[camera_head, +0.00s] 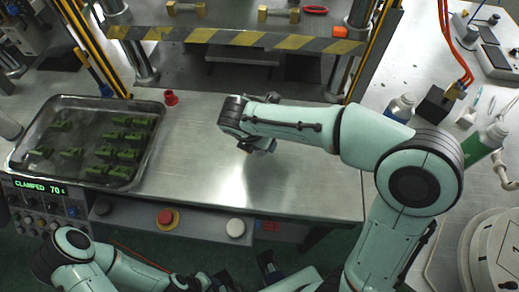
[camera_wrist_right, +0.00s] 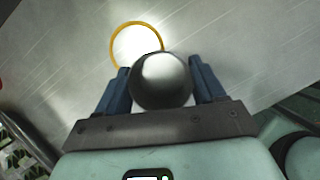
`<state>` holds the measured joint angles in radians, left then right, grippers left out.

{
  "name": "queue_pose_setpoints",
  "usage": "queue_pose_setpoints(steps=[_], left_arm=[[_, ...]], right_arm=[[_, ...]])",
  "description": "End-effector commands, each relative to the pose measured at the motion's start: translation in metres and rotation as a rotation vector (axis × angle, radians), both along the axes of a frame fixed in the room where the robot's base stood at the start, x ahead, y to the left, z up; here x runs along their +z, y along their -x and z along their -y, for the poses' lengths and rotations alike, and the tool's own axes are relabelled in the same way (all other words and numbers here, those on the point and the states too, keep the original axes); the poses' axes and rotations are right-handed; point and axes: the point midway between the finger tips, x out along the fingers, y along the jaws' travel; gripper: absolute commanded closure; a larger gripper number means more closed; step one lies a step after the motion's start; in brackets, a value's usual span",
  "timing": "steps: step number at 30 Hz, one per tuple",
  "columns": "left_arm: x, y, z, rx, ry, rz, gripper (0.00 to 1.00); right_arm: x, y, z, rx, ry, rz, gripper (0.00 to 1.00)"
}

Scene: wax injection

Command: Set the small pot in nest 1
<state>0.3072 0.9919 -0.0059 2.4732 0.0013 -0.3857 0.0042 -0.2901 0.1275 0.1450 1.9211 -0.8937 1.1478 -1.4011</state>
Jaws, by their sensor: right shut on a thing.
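The small pot (camera_wrist_right: 161,82) is a dark, rounded, shiny thing between the two blue fingers of my right gripper (camera_wrist_right: 160,74) in the right wrist view. The fingers are shut on it from both sides. A yellow-rimmed ring with a bright white middle (camera_wrist_right: 132,38) lies on the metal surface just beyond the pot, and the pot overlaps its near edge in the picture. I cannot tell the pot's height above the surface. In the head view my right gripper (camera_head: 262,147) is over the middle of the steel table, and its wrist mostly hides the pot and ring. My left gripper is not clearly seen.
A metal tray (camera_head: 158,128) with several green pieces stands at the left. A small red part (camera_head: 170,98) is beside it. A striped press beam (camera_head: 240,39) crosses the back. The table's front middle (camera_head: 215,185) is clear.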

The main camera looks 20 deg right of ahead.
Motion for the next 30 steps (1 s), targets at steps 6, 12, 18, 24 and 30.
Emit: queue_pose_setpoints(steps=[6, 12, 18, 24, 30], left_arm=[[-0.01, 0.003, 0.0, 0.0, 0.0, -0.003, 0.57], [-0.011, 0.003, 0.0, 0.0, 0.0, -0.003, 0.57], [-0.011, 0.003, 0.0, 0.0, 0.0, -0.003, 0.57], [-0.012, 0.003, 0.0, 0.0, 0.0, -0.004, 0.57], [-0.012, 0.003, 0.0, 0.0, 0.0, -0.004, 0.57]], right_arm=[[-0.041, 0.001, 0.001, 0.0, 0.003, -0.006, 0.63], [-0.052, 0.0, 0.0, -0.001, 0.0, -0.002, 0.63], [-0.051, 0.0, 0.0, -0.001, 0.001, -0.001, 0.63], [-0.054, 0.0, 0.0, -0.001, 0.0, -0.002, 0.08], [-0.054, 0.0, 0.0, -0.001, 0.001, -0.001, 0.06]])
